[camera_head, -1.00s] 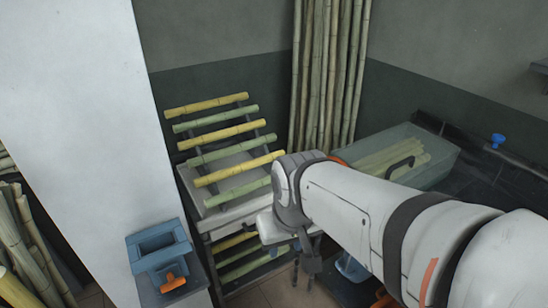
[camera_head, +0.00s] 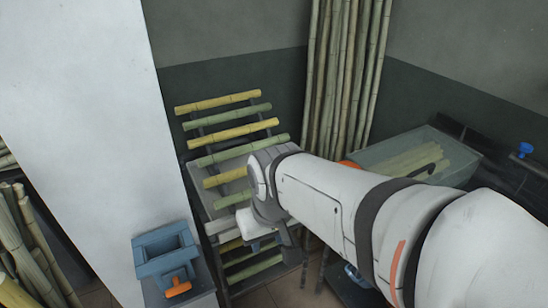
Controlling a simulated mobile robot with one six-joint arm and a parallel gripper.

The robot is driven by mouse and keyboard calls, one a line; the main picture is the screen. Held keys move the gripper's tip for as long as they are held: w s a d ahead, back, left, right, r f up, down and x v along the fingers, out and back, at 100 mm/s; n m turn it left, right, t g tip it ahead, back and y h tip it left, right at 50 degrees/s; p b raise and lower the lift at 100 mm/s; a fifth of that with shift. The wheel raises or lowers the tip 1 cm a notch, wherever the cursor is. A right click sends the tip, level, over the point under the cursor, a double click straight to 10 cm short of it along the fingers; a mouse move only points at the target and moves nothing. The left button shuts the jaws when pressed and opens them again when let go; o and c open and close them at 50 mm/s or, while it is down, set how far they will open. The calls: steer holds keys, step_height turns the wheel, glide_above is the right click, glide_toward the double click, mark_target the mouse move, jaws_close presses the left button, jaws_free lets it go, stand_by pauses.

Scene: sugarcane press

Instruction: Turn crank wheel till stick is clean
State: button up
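No crank wheel can be made out for certain. Several yellow and green cane sticks (camera_head: 218,102) lie across a slanted rack in the middle of the view, with more sticks on a lower level. My gripper (camera_head: 297,258) hangs below my white arm, in front of the rack's right side. Its fingers are small and dark, partly hidden by the wrist, so I cannot tell whether they are open or shut. No stick is clearly seen in it.
A blue box-like device (camera_head: 165,248) with an orange handle (camera_head: 178,288) stands at lower left by a white pillar (camera_head: 95,120). Tall canes (camera_head: 345,80) lean on the back wall. A clear bin (camera_head: 420,150) of canes is at right, near a blue tap-like piece (camera_head: 525,149).

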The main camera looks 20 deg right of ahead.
steer(key=shift+o, duration=0.6)
steer(key=shift+d+f, duration=0.2)
steer(key=shift+f, duration=0.15)
steer(key=w+d+f+n+g+h+b, duration=0.2)
steer(key=d+f+n+g+h+b, duration=0.15)
steer(key=d+f+n, duration=0.3)
steer(key=w+d+f+n+g+h+b, duration=0.2)
steer(key=w+d+f+n+h+b, duration=0.1)
steer(key=d+f+n+h+b, duration=0.4)
steer(key=w+d+f+n+t+h+b, duration=0.2)
steer(key=w+d+f+n+h, duration=0.25)
steer(key=w+n, duration=0.2)
steer(key=w+d+f+n+t+h+b, duration=0.3)
steer(key=w+d+f+n, duration=0.25)
steer(key=w, duration=0.25)
steer(key=shift+n+g, duration=0.25)
steer(key=shift+n, duration=0.2)
steer(key=d, duration=0.6)
steer(key=shift+w+d+r, duration=0.2)
steer(key=shift+w+d, duration=0.05)
steer(key=shift+d, duration=0.15)
steer(key=shift+c, duration=0.2)
